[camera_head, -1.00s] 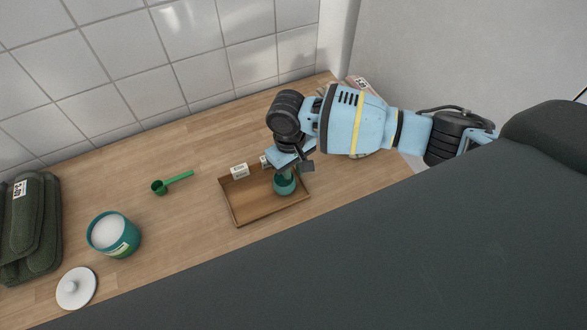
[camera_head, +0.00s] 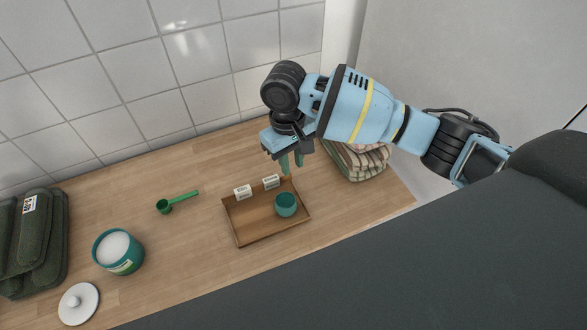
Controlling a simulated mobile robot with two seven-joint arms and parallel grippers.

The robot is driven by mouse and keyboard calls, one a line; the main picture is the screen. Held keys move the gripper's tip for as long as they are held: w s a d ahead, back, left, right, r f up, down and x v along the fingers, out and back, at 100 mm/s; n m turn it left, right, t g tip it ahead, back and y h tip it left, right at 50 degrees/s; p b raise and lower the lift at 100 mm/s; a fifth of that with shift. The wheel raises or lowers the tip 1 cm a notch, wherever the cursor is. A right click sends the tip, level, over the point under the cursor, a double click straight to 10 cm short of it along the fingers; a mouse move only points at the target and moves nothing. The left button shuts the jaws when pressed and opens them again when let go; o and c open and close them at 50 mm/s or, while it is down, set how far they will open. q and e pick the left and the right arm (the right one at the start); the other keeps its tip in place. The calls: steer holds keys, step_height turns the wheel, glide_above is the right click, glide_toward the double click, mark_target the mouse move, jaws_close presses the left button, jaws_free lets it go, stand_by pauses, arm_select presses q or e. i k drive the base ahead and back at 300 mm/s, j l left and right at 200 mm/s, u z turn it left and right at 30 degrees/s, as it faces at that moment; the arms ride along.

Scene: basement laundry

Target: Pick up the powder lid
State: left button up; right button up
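The powder lid (camera_head: 80,304) is a white disc with a round knob. It lies on the wooden counter at the lower left, beside the teal powder tub (camera_head: 119,252), which stands open with white powder showing. My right gripper (camera_head: 291,163) is raised above the back edge of the wooden tray, with its fingers pointing down and apart and nothing between them. It is far to the right of the lid. A small teal cup (camera_head: 286,204) stands in the tray, below and clear of the gripper. My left gripper is not in view.
Dark green folded bundles (camera_head: 40,240) sit at the far left. Folded striped cloths (camera_head: 355,160) lie behind my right arm. The tiled wall bounds the back.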

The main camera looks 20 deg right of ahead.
mark_target(78, 303)
steer(key=u, duration=1)
